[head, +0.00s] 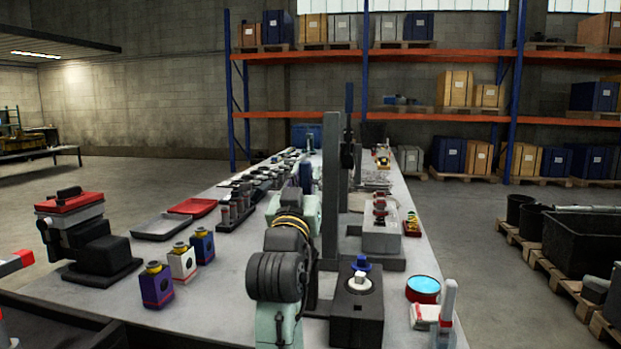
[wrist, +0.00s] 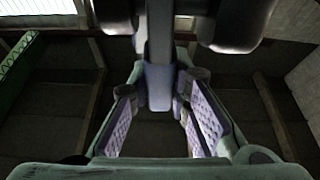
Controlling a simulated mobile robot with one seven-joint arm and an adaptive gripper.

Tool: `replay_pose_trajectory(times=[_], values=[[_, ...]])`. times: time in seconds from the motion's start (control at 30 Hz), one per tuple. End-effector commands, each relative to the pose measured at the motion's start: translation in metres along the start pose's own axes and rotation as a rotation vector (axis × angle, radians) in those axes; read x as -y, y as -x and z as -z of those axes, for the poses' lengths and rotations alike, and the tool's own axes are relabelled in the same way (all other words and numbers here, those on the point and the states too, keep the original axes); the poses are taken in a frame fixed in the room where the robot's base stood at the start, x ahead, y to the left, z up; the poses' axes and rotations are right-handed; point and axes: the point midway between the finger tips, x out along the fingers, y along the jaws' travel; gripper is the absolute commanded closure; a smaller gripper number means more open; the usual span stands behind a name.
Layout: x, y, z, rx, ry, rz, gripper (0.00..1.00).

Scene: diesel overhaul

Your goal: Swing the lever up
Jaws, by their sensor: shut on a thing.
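In the wrist view a grey-blue bar, which looks like the lever (wrist: 159,85), runs down from the top centre and ends between the fingers of my gripper (wrist: 160,98). The pale purple ridged pads stand on either side of it, and the grip is shut on it near its end. The exact contact is dark and hard to see. In the head view a tall grey post (head: 331,190) stands on the bench with a dark upright bar (head: 349,110) beside it. I cannot tell if that bar is the lever. My own arm covers part of this area.
The long grey workbench (head: 225,255) carries small bottles (head: 156,285), a red tray (head: 193,207) and a red-and-black machine (head: 84,235) to the left. A blue-topped round tin (head: 423,289) is near the right edge. Open floor lies on both sides.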

Motion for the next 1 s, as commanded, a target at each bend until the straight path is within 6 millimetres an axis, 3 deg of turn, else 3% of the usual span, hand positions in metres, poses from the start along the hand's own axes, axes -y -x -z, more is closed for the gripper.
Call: replay_pose_trajectory(times=[0.3,0.33,0.63,1.0], values=[[0.001,0.0004,-0.0009,0.002,0.0,0.002,1.0],[0.001,0.0004,-0.0009,0.002,0.0,0.002,0.81],[0.0005,0.0002,-0.0006,0.001,0.0,0.001,0.62],[0.0005,0.0054,-0.0004,0.0,0.0,0.001,0.62]])
